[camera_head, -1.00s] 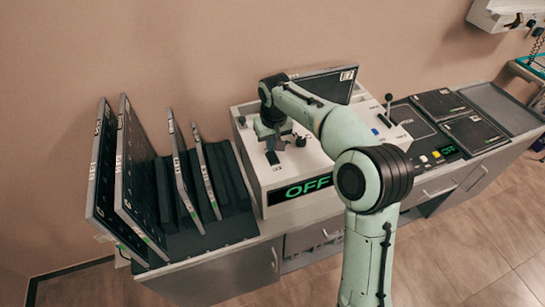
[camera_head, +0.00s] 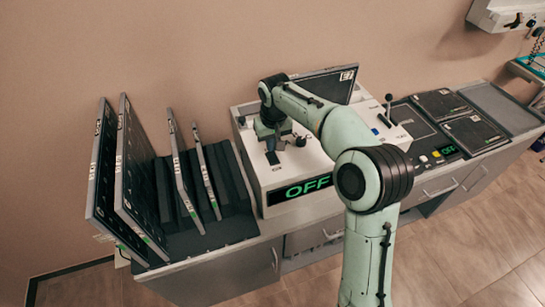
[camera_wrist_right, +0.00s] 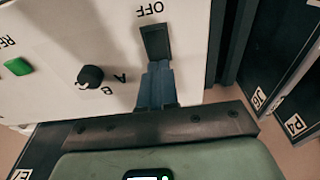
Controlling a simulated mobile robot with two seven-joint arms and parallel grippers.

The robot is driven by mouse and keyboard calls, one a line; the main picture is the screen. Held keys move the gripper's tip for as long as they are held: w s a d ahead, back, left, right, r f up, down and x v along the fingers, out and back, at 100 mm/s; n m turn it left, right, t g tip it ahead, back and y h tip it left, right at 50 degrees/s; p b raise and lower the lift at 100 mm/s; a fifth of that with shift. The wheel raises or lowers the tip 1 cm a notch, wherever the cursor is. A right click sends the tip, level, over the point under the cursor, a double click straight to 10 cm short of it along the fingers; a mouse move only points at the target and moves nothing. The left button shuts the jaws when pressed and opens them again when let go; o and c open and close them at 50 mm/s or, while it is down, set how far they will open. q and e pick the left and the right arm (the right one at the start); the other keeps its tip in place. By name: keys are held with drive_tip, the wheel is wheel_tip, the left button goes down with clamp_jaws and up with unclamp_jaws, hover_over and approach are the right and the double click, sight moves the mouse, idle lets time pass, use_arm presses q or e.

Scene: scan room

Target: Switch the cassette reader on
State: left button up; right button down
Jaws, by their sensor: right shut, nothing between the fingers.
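The cassette reader (camera_head: 330,172) is a white box on the counter, and its front display (camera_head: 307,187) reads OFF in green. A dark switch (camera_head: 272,158) sits on its top panel; the wrist view shows the switch (camera_wrist_right: 154,40) beside the label OFF. My right gripper (camera_head: 270,141) is over the panel, right at the switch. Its fingertips (camera_wrist_right: 157,70) are shut with nothing between them, and they lie at the near end of the switch. I cannot tell whether they press on it. My left gripper is not in view.
A black knob (camera_wrist_right: 90,76) and a green button (camera_wrist_right: 18,66) share the panel. A lever (camera_head: 388,108) stands at the reader's right. Flat cassettes (camera_head: 474,132) and a small button box (camera_head: 438,156) lie at right.

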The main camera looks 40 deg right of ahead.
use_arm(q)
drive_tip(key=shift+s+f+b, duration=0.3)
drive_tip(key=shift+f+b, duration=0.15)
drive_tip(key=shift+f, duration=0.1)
use_arm(e)
drive_tip(key=shift+f, duration=0.95)
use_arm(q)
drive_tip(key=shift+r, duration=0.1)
use_arm(e)
drive_tip(key=shift+r+p, duration=1.1)
drive_tip(key=shift+r, duration=0.6)
drive_tip(key=shift+r+p, duration=1.05)
drive_tip(key=shift+r, duration=0.85)
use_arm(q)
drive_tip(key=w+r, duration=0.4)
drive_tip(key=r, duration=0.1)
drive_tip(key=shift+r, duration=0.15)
use_arm(e)
drive_tip(key=shift+f, duration=0.1)
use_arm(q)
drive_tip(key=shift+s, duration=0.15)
